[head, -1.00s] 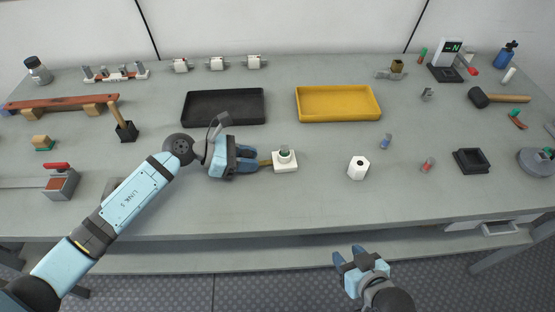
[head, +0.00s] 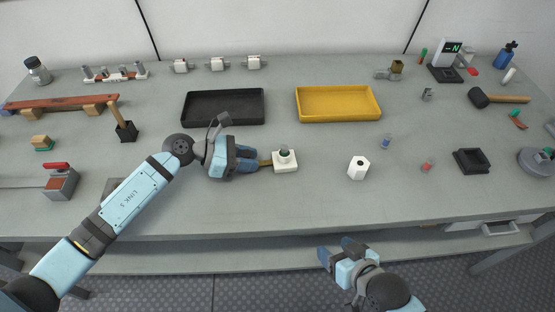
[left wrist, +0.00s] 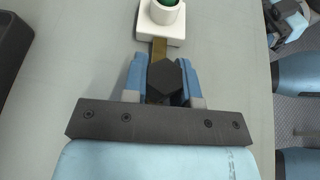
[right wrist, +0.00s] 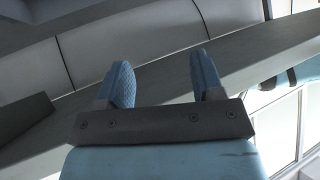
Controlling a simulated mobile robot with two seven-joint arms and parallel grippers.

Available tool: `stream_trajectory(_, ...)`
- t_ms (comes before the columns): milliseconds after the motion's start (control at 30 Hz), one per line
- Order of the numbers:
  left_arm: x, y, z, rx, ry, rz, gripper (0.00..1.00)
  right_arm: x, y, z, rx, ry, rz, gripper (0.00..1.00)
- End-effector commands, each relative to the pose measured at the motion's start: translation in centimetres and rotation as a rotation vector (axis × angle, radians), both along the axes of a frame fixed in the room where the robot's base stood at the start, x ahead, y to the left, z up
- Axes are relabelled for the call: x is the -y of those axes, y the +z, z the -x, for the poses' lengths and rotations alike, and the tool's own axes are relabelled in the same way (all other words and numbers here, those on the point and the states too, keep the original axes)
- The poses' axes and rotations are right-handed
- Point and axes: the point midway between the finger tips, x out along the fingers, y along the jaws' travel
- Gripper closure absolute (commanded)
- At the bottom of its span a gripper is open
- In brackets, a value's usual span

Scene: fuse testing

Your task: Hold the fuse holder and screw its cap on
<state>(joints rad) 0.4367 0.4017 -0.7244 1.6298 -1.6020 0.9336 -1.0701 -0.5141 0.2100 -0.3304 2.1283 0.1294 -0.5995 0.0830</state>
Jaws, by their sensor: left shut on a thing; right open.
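The white fuse holder (head: 285,167) sits upright on the bench, a square base with a round socket and something green (head: 284,152) in its top. It also shows in the left wrist view (left wrist: 172,38), with a brass tab (left wrist: 159,48) pointing at my left gripper. My left gripper (head: 257,162) is shut on that tab from the left; its fingers also show in the left wrist view (left wrist: 162,75). A white six-sided piece with a dark hole, seemingly the cap (head: 358,168), stands apart to the right. My right gripper (head: 337,250) is open and empty, in front of the bench edge.
A black tray (head: 223,121) and a yellow tray (head: 339,118) lie behind the holder. A blue-ended fuse (head: 386,142) and a red-ended fuse (head: 427,167) lie to the right. The bench between holder and cap is clear.

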Motion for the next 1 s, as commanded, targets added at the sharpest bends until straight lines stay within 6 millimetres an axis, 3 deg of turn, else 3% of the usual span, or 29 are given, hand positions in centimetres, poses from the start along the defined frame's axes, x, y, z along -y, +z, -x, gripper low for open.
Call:
stream_trajectory(100,0.0,-0.5,0.2,-0.005,-0.003,-0.008,1.0,-2.7,1.4,-1.0,-0.102,0.101,-0.086,0.39)
stream_trajectory(267,0.0,-0.5,0.2,-0.006,-0.003,-0.007,1.0,-4.9,2.4,-0.2,-0.325,0.232,-0.135,0.39)
stream_trajectory(367,0.0,-0.5,0.2,-0.006,-0.003,-0.007,1.0,-4.8,2.5,1.1,-0.486,0.289,-0.113,0.39)
stream_trajectory(500,0.0,-0.5,0.2,-0.006,-0.003,-0.007,1.0,-2.8,2.5,3.2,-0.723,0.322,-0.027,0.39)
stream_trajectory(700,0.0,-0.5,0.2,-0.006,-0.003,-0.007,1.0,-5.7,6.4,2.1,-0.817,0.363,-0.084,0.39)
stream_trajectory(1000,0.0,-0.5,0.2,-0.006,-0.003,-0.007,1.0,-6.2,11.0,1.7,-1.015,0.348,-0.053,0.39)
